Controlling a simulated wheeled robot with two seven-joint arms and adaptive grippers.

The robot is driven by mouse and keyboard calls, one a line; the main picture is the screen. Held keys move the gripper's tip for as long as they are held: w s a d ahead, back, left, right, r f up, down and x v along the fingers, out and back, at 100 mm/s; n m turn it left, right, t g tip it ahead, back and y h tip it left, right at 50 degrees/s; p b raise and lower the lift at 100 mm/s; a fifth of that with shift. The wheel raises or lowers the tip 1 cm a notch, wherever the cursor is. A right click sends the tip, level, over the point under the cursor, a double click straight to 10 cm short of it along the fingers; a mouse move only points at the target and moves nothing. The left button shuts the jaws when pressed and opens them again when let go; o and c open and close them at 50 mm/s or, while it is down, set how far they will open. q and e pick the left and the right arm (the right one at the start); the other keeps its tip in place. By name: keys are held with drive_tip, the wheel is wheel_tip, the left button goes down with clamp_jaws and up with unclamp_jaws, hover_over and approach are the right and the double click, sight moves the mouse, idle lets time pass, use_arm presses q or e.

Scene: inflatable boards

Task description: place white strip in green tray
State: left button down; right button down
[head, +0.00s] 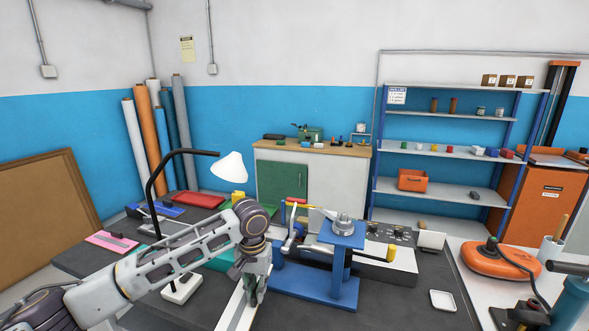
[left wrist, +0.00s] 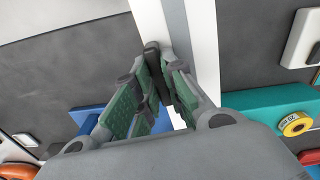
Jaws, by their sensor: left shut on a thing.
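A long white strip (head: 236,311) with a grey band along it lies at the front edge of the dark table. My left gripper (head: 250,291) points down at it and is shut on it. In the left wrist view the strip (left wrist: 207,40) runs up past the fingertips of the gripper (left wrist: 162,58). My right gripper is not in view.
A blue press stand (head: 345,262) stands just right of the gripper. A desk lamp (head: 230,167) and a red tray (head: 200,200) are further back. A yellow tape roll (left wrist: 295,124) is near the teal edge. Dark table (head: 400,305) is free at front right.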

use_arm(q)
drive_tip(key=shift+n, duration=0.7)
drive_tip(key=a, duration=0.2)
drive_tip(key=a+f, duration=0.1)
drive_tip(key=a, duration=0.1)
drive_tip(key=a+f, duration=0.1)
drive_tip(key=a, duration=0.2)
drive_tip(key=shift+f, duration=0.25)
drive_tip(key=shift+n, duration=0.4)
drive_tip(key=a+f, duration=0.1)
drive_tip(key=s+a+f, duration=0.1)
drive_tip(key=a, duration=0.1)
drive_tip(key=a+f, duration=0.1)
drive_tip(key=shift+s+a+p, duration=0.2)
drive_tip(key=shift+a+p, duration=0.1)
drive_tip(key=shift+p, duration=0.05)
drive_tip(key=shift+s+a+f, duration=0.1)
drive_tip(key=shift+s+f, duration=0.25)
drive_tip(key=shift+f, duration=0.1)
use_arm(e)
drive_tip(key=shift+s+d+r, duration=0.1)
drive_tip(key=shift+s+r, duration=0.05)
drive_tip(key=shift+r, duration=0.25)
